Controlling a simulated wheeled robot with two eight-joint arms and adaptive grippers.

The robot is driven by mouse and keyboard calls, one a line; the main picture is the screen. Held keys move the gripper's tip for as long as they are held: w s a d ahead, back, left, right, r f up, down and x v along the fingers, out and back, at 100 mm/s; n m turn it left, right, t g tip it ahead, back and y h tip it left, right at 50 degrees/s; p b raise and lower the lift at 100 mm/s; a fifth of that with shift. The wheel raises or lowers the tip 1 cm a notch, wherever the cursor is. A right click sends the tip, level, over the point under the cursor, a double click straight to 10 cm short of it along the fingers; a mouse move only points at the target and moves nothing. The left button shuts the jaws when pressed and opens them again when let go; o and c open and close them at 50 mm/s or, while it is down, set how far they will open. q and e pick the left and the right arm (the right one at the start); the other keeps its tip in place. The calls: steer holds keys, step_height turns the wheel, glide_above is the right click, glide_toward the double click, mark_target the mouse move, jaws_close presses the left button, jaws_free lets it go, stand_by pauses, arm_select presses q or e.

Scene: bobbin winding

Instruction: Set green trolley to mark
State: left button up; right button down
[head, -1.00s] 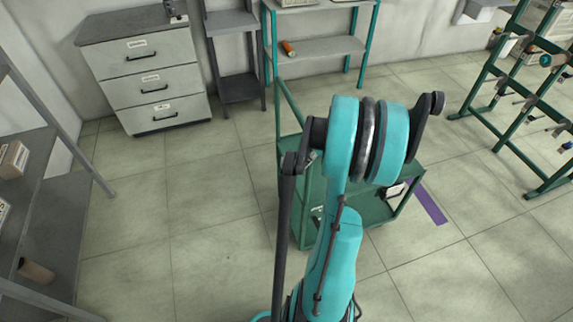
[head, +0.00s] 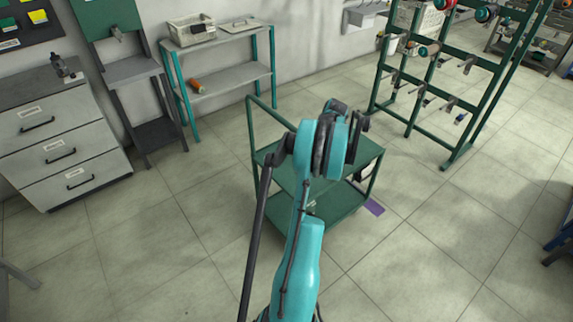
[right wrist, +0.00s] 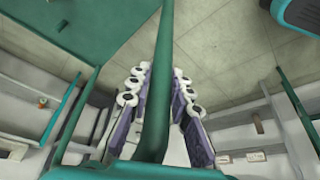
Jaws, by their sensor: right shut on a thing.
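The green trolley (head: 338,206) stands on the tiled floor in the middle of the head view, with two shelves and a raised handle at its left end. My teal arm hides part of it. A purple floor mark (head: 374,206) shows just beyond its right corner, partly covered by the trolley. In the right wrist view my right gripper (right wrist: 160,85) has its fingers on both sides of a green bar (right wrist: 158,35), which looks like the trolley's handle, and is shut on it. In the head view this grip is hidden. My left gripper is in neither view.
A green rack (head: 455,105) with spools stands at the right back. A teal-legged shelf (head: 232,80) and a grey drawer cabinet (head: 60,135) line the wall at the left. The floor left and front right of the trolley is clear.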

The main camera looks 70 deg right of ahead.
steer(key=s+d+p, duration=0.1)
steer(key=s+d, duration=0.3)
steer(key=d, duration=0.3)
steer(key=shift+s, duration=0.4)
steer(key=c, duration=1.4)
jaws_free()
steer(key=shift+o, duration=0.2)
steer(key=v, duration=1.2)
steer(key=shift+s, duration=0.1)
